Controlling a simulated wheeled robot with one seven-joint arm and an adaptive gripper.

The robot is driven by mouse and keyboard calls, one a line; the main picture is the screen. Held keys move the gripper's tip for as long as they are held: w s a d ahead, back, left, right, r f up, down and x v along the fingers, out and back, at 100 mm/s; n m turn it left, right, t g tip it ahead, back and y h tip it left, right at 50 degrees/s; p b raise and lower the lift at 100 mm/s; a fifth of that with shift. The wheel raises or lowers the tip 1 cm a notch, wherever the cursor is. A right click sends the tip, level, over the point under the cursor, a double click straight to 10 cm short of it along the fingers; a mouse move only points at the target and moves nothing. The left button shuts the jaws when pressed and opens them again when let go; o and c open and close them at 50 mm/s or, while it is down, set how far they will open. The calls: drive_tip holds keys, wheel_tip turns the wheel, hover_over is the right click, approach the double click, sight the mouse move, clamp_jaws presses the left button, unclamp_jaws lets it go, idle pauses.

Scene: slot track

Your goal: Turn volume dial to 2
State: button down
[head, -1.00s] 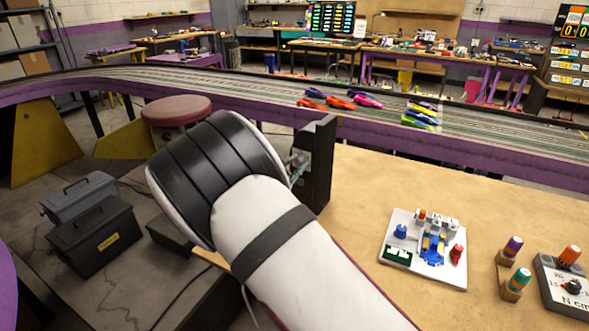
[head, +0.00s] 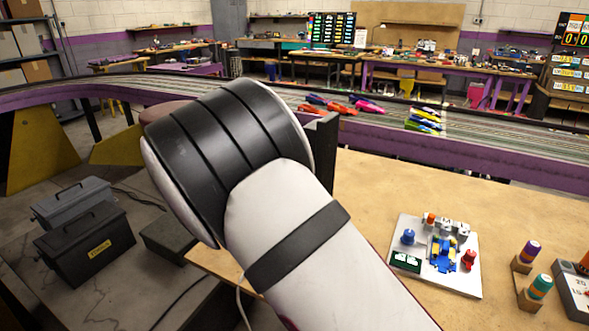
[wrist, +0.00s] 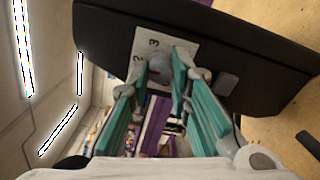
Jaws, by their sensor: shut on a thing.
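In the wrist view, the volume dial (wrist: 159,68) is a small grey knob on a light plate (wrist: 180,41) marked with numbers, of which a 2 and a 3 can be read. The plate is on a black upright panel (wrist: 250,50). My gripper (wrist: 160,76) has its teal fingers on either side of the dial, shut on it. The dial's pointer is too small and covered to read. In the head view, my arm hides the gripper and dial; only an edge of the black panel (head: 325,150) shows.
The panel stands at the left end of a tan workbench (head: 400,190). The purple-sided slot track (head: 400,146) runs behind. Dark toolboxes (head: 85,240) sit on the left.

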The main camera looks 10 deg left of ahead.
drive_tip(key=shift+f, duration=0.15)
drive_tip(key=c, duration=1.5)
unclamp_jaws()
drive_tip(key=shift+o, duration=0.2)
drive_tip(key=v, duration=1.2)
